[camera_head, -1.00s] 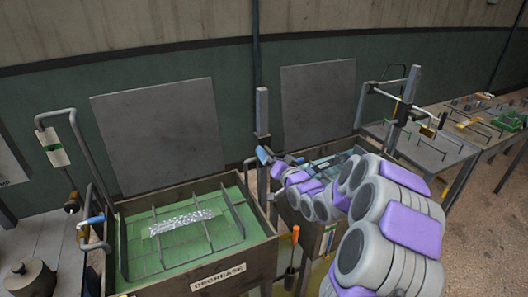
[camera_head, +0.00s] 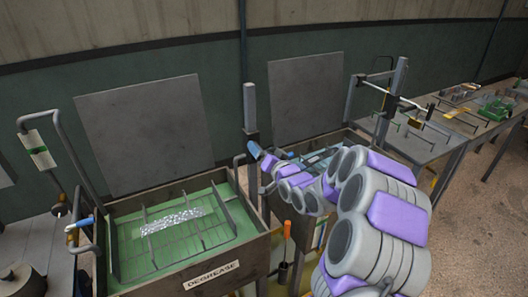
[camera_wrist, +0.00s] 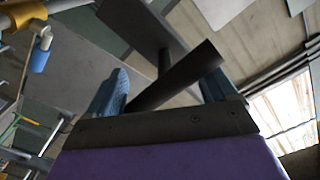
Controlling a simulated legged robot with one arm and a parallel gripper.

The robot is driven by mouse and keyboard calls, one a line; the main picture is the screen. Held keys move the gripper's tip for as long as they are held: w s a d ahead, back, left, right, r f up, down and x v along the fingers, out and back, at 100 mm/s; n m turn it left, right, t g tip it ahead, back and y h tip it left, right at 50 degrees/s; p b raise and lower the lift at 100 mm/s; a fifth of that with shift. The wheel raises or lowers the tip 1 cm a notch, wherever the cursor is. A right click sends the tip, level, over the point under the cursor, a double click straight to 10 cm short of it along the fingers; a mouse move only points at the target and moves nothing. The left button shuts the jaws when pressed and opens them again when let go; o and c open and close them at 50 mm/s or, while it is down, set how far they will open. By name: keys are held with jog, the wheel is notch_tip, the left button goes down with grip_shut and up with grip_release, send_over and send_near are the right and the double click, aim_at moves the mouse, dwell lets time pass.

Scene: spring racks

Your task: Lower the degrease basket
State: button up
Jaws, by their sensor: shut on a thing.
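The degrease basket (camera_head: 205,243) is a dark wire rack with upright dividers, sitting in green liquid inside the tank (camera_head: 183,277) labelled DEGREASE. A silvery, speckled strip lies across its middle. My gripper (camera_head: 256,151) is just right of this tank, beside the upright post (camera_head: 249,105) between the two tanks. In the wrist view, a dark bar (camera_wrist: 178,75) runs between the blue fingertips of my gripper (camera_wrist: 163,90), which is shut on it. The bar's link to the basket is hidden.
A second tank with a raised lid (camera_head: 305,95) stands at right, behind my arm. A blue-gripped handle (camera_head: 80,222) is at the degrease tank's left edge. An orange-handled tool (camera_head: 287,229) hangs between the tanks. Benches with racks (camera_head: 440,140) stand farther right.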

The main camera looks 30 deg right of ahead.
jog(key=shift+a+f, duration=0.3)
jog(key=shift+c, duration=1.2)
notch_tip(320, 180, down, 16)
jog(key=shift+a, duration=0.25)
jog(key=shift+s+f, duration=0.1)
jog(key=shift+f, duration=0.1)
jog(key=o, duration=1.3)
jog(key=shift+s+a, duration=0.1)
jog(key=shift+a, duration=0.15)
jog(key=shift+s, duration=0.1)
